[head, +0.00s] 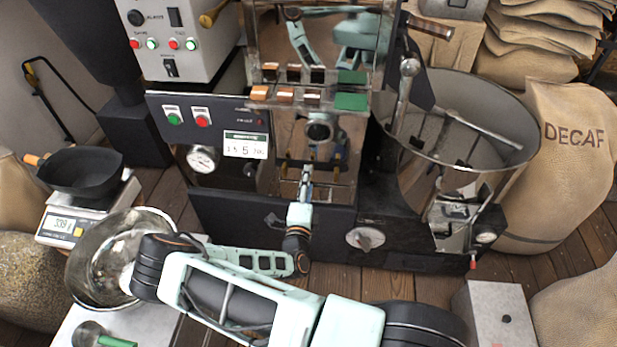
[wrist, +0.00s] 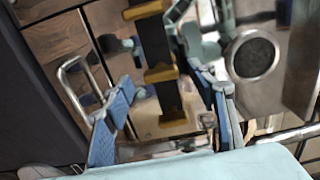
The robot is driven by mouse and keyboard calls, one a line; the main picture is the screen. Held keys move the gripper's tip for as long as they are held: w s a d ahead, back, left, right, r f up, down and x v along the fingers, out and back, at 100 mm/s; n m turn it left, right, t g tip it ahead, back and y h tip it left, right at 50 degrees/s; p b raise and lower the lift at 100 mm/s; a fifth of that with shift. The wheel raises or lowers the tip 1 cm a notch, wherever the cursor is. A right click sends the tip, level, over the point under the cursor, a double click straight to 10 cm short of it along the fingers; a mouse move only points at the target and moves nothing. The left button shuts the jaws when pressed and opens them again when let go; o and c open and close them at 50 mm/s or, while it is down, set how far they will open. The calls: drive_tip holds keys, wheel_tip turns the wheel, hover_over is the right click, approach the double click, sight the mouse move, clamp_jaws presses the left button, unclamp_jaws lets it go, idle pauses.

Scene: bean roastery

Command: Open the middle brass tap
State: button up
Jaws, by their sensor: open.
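A row of brass taps sits on the front of the roaster, below the round port. The middle brass tap (head: 309,160) shows small in the head view, just above my gripper (head: 305,180). In the wrist view the row runs up and down the picture, with the middle tap (wrist: 160,74) between one tap (wrist: 145,10) above and another (wrist: 172,118) below. My gripper (wrist: 163,82) is open, its blue-padded fingers on either side of the middle tap in the picture. Nothing is held. I cannot tell whether a finger touches the tap.
The round port (head: 318,130) also shows right of the taps in the wrist view (wrist: 252,55). A chrome handle (wrist: 75,85) stands left of my fingers there. A cooling drum (head: 455,115) is at right; a metal bowl (head: 80,265) and scale (head: 62,228) are at left.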

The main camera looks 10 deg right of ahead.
drive_tip(key=v, duration=1)
drive_tip(key=shift+w+r, duration=0.1)
